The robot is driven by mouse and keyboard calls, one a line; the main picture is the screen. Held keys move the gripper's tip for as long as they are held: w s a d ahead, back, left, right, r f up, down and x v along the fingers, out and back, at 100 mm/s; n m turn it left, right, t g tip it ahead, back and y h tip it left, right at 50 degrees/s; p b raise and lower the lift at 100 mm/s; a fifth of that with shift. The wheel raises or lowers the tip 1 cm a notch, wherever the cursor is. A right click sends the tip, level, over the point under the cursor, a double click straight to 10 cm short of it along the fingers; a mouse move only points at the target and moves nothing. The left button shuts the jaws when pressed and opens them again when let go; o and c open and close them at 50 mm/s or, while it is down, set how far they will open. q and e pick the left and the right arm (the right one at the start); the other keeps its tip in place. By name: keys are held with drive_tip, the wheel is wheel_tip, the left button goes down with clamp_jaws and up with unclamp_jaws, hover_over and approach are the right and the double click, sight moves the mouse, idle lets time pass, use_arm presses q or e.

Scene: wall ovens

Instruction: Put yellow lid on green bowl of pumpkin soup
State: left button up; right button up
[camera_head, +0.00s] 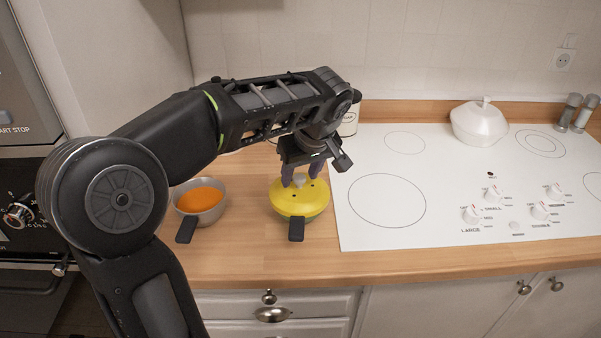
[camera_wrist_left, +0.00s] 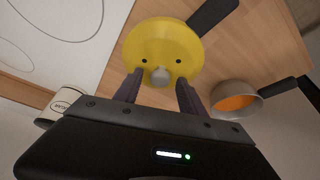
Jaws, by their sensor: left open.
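The yellow lid (camera_head: 300,198) with a grey knob sits on the green bowl (camera_head: 313,218), whose dark handle (camera_head: 296,229) points toward the front edge of the counter. Only a sliver of the bowl's green side shows, and its contents are hidden. My left gripper (camera_head: 301,172) is above the lid with its fingers pointing down, open on either side of the knob. In the left wrist view the lid (camera_wrist_left: 163,48) fills the upper middle, and the knob (camera_wrist_left: 161,76) lies between the two fingertips, apart from both. My right gripper is not in view.
A grey pan of orange soup (camera_head: 201,196) stands left of the bowl. The white cooktop (camera_head: 380,222) lies to the right, with a white lidded pot (camera_head: 479,124) at the back. A white canister (camera_head: 348,123) stands behind my gripper. The wooden counter (camera_head: 255,262) is clear in front.

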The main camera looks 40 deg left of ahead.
use_arm(q)
drive_tip(key=shift+r+p, duration=0.35)
drive_tip(key=shift+r, duration=0.2)
drive_tip(key=shift+d+r, duration=0.2)
drive_tip(key=shift+r, duration=0.1)
drive_tip(key=v, duration=0.5)
wheel_tip(320, 180, up, 6)
drive_tip(key=p, duration=0.4)
hover_over(306, 196)
drive_tip(key=s+d, duration=0.1)
drive_tip(key=d, duration=0.1)
drive_tip(key=shift+a+f, duration=0.15)
drive_tip(key=shift+f, duration=0.05)
drive_tip(key=shift+s+f, duration=0.1)
